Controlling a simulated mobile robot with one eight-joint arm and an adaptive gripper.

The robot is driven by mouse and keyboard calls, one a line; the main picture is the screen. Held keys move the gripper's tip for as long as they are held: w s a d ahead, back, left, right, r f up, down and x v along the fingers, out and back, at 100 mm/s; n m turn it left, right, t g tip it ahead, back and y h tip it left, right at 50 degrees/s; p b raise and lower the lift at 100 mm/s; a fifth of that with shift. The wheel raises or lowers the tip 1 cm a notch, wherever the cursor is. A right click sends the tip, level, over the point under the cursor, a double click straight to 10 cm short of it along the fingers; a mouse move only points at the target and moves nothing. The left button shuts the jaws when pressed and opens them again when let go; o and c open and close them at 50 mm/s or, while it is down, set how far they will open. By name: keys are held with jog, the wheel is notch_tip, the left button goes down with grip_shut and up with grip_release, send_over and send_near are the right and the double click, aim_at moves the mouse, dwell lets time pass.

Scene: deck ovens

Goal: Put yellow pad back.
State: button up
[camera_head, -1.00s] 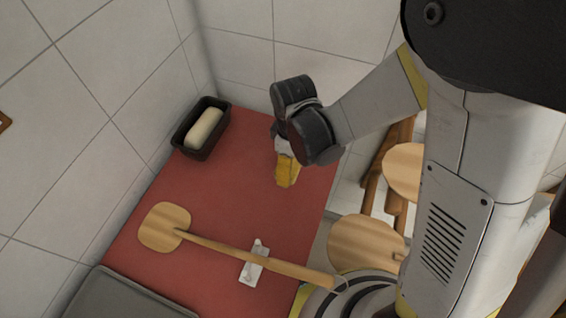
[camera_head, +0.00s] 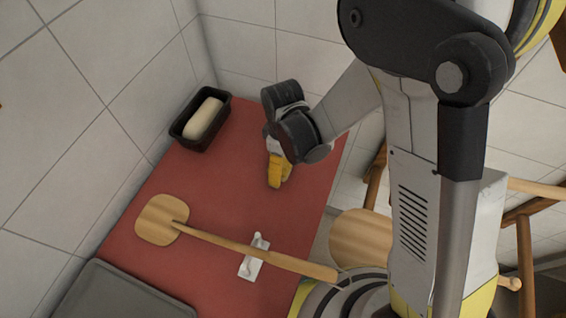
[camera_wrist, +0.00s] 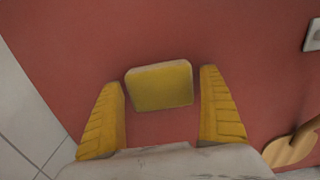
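The yellow pad (camera_wrist: 160,86) lies on the red counter top (camera_wrist: 170,35) in the wrist view, a small block with rounded corners. My gripper (camera_wrist: 160,95) is open, with one ribbed yellow finger on each side of the pad. A narrow gap shows between the pad and each finger, so they look apart. In the head view my gripper (camera_head: 277,172) points down over the red counter, right of the loaf tin. There I cannot tell the pad from the yellow fingers.
A black tin (camera_head: 178,133) with a pale loaf (camera_head: 204,118) stands by the wall. A wooden peel (camera_head: 161,219) lies across the counter, its handle over a white holder (camera_head: 250,267). A grey tray (camera_head: 120,295) is at the lower left. Red counter around the gripper is clear.

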jog(key=shift+r, duration=0.1)
notch_tip(320, 180, up, 12)
jog(key=p, duration=0.4)
jog(key=shift+r, duration=0.15)
jog(key=s+d+r+m+t, duration=0.3)
jog(key=d+r+m, duration=0.4)
jog(key=d, duration=0.3)
jog(key=s+d+r+m+t, duration=0.4)
jog(key=d+r+m, duration=0.3)
jog(key=d+r, duration=0.2)
jog(key=shift+d, duration=0.85)
notch_tip(320, 180, down, 4)
jog(key=b, duration=0.4)
jog(key=shift+f, duration=0.25)
